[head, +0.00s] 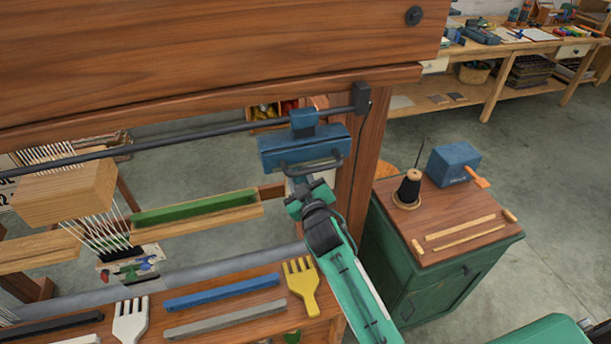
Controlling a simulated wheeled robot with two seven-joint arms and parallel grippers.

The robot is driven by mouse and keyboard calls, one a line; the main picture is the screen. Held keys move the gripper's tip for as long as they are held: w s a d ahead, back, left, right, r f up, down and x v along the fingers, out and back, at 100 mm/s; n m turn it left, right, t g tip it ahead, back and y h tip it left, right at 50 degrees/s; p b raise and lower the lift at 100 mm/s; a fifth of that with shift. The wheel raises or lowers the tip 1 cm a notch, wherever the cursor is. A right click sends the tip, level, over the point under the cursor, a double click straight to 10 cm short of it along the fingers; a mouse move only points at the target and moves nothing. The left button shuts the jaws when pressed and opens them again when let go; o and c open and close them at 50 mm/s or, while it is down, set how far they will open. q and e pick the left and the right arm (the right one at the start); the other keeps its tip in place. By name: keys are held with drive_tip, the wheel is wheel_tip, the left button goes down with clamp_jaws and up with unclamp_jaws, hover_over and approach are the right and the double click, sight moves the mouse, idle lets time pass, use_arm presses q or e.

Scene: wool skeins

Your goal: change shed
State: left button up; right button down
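A blue block with a dark bar handle (304,149) hangs from a dark rod (220,130) on the wooden loom, near its right post (365,150). My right gripper (311,182) is just below the block, at its handle. I cannot tell whether its fingers are closed around the handle. White warp threads (103,232) run below a light wood block (66,193) at the left. A wooden bar with a green strip (195,208) lies right of the threads. My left gripper is not in view.
A loom shelf (255,322) holds a yellow comb (301,285), a white comb (131,320), and blue (222,291) and grey (225,319) bars. A green cabinet (430,285) stands right, carrying a black thread cone (408,188) and blue box (453,163). A workbench (500,52) stands behind.

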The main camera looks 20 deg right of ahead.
drive_tip(key=shift+a+f+n, duration=0.15)
drive_tip(key=shift+a+n, duration=0.05)
drive_tip(key=shift+n, duration=0.1)
drive_tip(key=c, duration=1)
unclamp_jaws()
drive_tip(key=shift+c, duration=0.2)
drive_tip(key=shift+s, duration=0.1)
drive_tip(key=s+b, duration=0.4)
drive_tip(key=s, duration=0.9)
drive_tip(key=shift+s+d, duration=0.25)
drive_tip(key=shift+s, duration=0.1)
